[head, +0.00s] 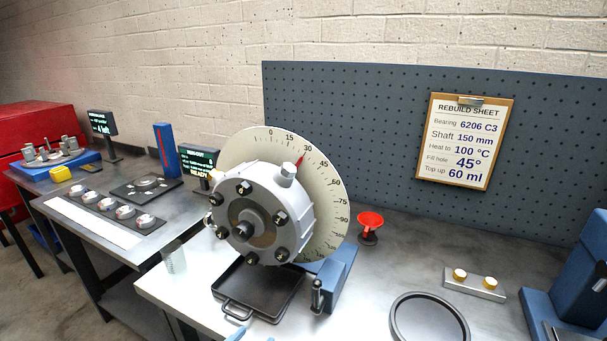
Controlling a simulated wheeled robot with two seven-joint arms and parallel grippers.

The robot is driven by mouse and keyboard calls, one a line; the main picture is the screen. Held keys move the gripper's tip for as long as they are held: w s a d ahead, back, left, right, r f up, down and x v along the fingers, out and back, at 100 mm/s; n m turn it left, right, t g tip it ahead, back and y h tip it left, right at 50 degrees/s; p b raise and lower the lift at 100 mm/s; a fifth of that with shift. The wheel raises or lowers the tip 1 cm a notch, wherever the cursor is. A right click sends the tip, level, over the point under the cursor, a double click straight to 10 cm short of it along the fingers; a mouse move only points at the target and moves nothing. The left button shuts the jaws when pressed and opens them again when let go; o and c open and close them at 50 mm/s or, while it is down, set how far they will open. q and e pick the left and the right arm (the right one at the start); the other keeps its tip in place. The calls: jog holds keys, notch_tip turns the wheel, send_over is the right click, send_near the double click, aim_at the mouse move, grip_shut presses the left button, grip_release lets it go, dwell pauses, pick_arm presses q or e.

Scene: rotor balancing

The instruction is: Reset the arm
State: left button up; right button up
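Neither of my grippers nor my arms shows in the head view. In the middle stands a grey round housing (243,228) with several dark bolts around its face. It sits in front of a pale dial (327,197) marked in degrees. A red pointer (300,160) lies near the 30 mark, above a light plug (287,175) on the housing's upper rim. A blue stand (337,275) shows at the dial's lower right. A black tray (258,290) with a handle lies beneath the housing.
A red funnel-like cup (370,222) stands right of the dial. A round dark dish (428,318) and a block with two brass knobs (474,283) lie front right. A rebuild sheet (464,140) hangs on the pegboard (350,120). Several metal discs (124,212) lie on the left bench.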

pick_arm(q)
jog(key=s+a+f+n+g+y, duration=0.1)
jog(key=s+a+f+g, duration=0.2)
jog(key=s, duration=0.4)
jog(key=s+f+g+y, duration=0.1)
jog(key=s+f+g, duration=0.25)
jog(key=s, duration=0.25)
jog(key=s+a+f+n+g+y, duration=0.1)
jog(key=s+a+f+g+y, duration=0.2)
jog(key=s, duration=0.4)
notch_tip(320, 180, down, 15)
jog(key=s+d+h, duration=0.1)
jog(key=s+a+f+g, duration=0.2)
jog(key=s+f, duration=1)
jog(key=s, duration=0.1)
jog(key=shift+s+m, duration=0.15)
jog(key=shift+m, duration=0.25)
jog(key=shift+a, duration=0.15)
